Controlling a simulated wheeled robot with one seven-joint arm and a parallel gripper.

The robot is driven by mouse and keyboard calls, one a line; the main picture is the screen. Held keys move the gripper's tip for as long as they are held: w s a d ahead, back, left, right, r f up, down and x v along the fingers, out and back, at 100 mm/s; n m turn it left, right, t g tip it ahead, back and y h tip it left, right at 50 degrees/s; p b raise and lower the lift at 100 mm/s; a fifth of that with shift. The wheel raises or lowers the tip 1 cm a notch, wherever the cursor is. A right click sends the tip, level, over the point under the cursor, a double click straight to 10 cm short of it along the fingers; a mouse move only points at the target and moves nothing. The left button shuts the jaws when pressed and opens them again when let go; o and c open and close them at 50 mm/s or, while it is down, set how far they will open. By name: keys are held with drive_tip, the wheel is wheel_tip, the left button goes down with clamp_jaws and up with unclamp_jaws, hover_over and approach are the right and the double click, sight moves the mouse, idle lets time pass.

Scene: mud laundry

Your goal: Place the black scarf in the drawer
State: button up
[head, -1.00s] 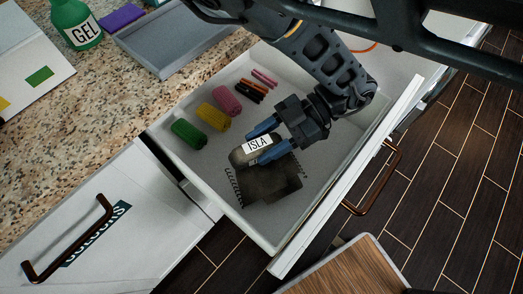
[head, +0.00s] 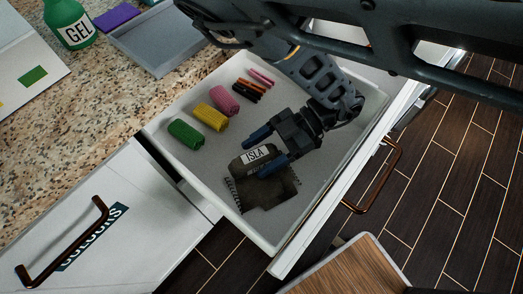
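The black scarf (head: 268,190) lies in the open white drawer (head: 322,194), toward its front left. It has a rolled part with a white "ISLA" label and a flat part with fringed edges. My gripper (head: 253,159) is over the scarf with its blue fingers spread apart. One finger is on each side of the labelled roll. The lower finger overlaps the scarf in the picture, and I cannot tell whether it touches.
Green (head: 187,134), yellow (head: 211,116) and pink (head: 223,97) rolls lie along the drawer's left side, with thin orange, black and pink items behind. A granite counter (head: 110,90) holds a green GEL bottle (head: 70,22) and a grey tray (head: 160,45). A wooden surface (head: 355,268) stands below the drawer.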

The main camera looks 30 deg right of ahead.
drive_tip(key=shift+v, duration=3.75)
drive_tip(key=shift+r, duration=0.1)
